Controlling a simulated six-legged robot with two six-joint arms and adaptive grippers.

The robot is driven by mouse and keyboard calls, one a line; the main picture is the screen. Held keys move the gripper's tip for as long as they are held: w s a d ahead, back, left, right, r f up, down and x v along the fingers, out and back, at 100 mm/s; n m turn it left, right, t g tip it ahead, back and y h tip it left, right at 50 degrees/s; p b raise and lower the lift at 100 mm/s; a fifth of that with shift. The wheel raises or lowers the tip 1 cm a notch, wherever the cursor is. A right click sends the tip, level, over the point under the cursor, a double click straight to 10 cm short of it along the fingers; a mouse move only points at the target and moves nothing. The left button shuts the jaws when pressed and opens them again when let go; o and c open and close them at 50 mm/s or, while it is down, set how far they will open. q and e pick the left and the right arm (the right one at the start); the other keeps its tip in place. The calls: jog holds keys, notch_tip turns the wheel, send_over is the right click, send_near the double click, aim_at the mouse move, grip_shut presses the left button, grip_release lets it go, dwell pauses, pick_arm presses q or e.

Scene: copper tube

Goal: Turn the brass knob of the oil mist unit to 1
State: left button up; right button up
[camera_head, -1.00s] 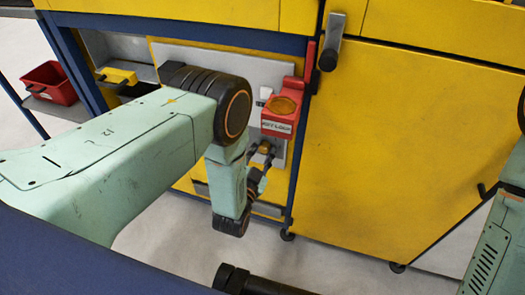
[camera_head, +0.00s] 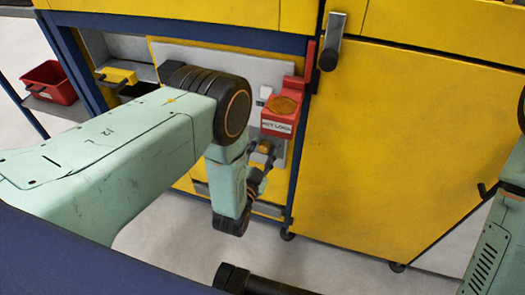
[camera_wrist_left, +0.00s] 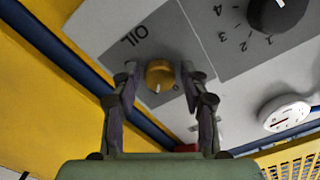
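The brass knob (camera_wrist_left: 160,74) sits on a grey plate marked OIL in the left wrist view, with a pale mark near its lower edge. A small 0 shows beside it; other marks around it are hidden or too small to read. In the head view the knob (camera_head: 265,147) shows small below the red lock box. My left gripper (camera_wrist_left: 158,72) is open, with one finger on each side of the knob and a visible gap on both sides. It also shows, partly hidden by my arm, in the head view (camera_head: 265,162).
A black dial (camera_wrist_left: 277,12) with numbers and a white round gauge (camera_wrist_left: 284,113) are on the same panel. The red lock box (camera_head: 281,110) juts out just above the knob. A grey handle (camera_head: 332,42) sticks out at upper right.

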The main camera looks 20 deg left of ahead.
pick_arm(q)
jog(key=shift+o, duration=0.5)
jog(key=s, duration=0.7)
jog(key=shift+s, duration=0.3)
jog(key=shift+a, duration=0.1)
